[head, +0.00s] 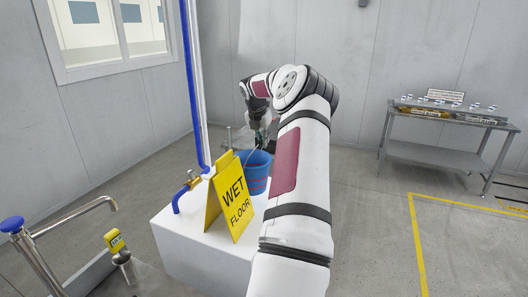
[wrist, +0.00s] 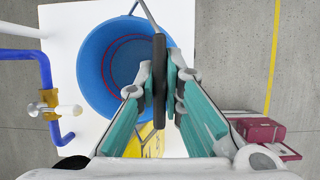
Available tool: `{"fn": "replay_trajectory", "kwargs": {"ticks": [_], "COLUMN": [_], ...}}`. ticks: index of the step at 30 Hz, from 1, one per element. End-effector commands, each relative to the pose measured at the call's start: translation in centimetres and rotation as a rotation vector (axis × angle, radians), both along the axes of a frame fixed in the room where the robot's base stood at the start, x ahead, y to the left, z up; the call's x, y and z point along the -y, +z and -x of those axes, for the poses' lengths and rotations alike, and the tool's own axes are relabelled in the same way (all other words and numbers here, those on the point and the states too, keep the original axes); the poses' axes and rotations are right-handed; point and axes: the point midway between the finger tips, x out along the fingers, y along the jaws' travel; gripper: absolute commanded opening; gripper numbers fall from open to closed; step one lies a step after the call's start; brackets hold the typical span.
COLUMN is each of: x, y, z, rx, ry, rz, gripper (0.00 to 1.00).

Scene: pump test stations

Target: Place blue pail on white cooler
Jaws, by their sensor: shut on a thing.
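The blue pail (head: 259,173) has a red band and is at the white box, behind the yellow sign. In the wrist view, the upright pail (wrist: 92,75) is seen from above, over the white top. My gripper (wrist: 159,82) is shut on the pail's thin wire handle (wrist: 147,14), above the rim; it shows small in the head view (head: 258,138). Whether the pail touches the top cannot be told. The white box (head: 190,255) is plain, with no lid or handle visible. No other thing like a white cooler is in view.
A yellow wet floor sign (head: 234,202) stands on the white box's front. A blue pipe with a brass valve (head: 193,180) rises at its left. A metal faucet (head: 75,222) is at lower left. A grey bench (head: 440,156) with small items stands at right; the floor between is clear.

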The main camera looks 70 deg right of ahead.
Motion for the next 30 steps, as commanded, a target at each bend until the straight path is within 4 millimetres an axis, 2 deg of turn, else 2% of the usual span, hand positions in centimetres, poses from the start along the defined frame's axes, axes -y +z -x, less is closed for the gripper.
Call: {"fn": "replay_trajectory", "kwargs": {"ticks": [8,16,27,30], "x": [0.0,0.0,0.0,0.0], "y": [-1.5,-4.9,-5.3,-5.5], "z": [0.0,0.0,-0.1,-0.1], "rx": [0.002,0.002,0.002,0.0], "ry": [0.001,0.001,0.001,0.001], "rz": [0.002,0.002,0.003,0.001], "gripper": [0.0,0.0,0.0,0.27]}}
